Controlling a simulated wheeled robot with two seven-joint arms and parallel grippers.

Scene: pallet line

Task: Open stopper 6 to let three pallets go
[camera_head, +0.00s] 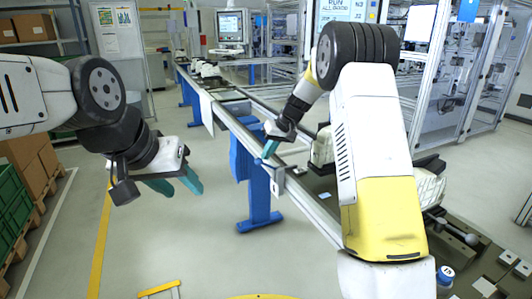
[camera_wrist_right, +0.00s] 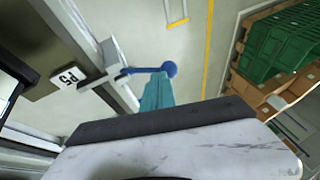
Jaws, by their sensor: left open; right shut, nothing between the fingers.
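In the right wrist view a lever with a blue ball knob (camera_wrist_right: 170,69) sticks out from a small grey block (camera_wrist_right: 108,62) on the conveyor rail. In the head view this gripper (camera_head: 268,150) is at the conveyor's near edge. My left gripper (camera_head: 182,187) is open and empty over the floor. Light-coloured loads (camera_head: 428,187) stand on the line, partly hidden by my right arm.
The conveyor (camera_head: 235,112) runs away to the back on blue legs (camera_head: 258,195). Green crates (camera_head: 12,200) and cardboard boxes stand at left. A screen (camera_head: 346,10) reads RUN. A blue-capped round part (camera_head: 445,273) is at lower right.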

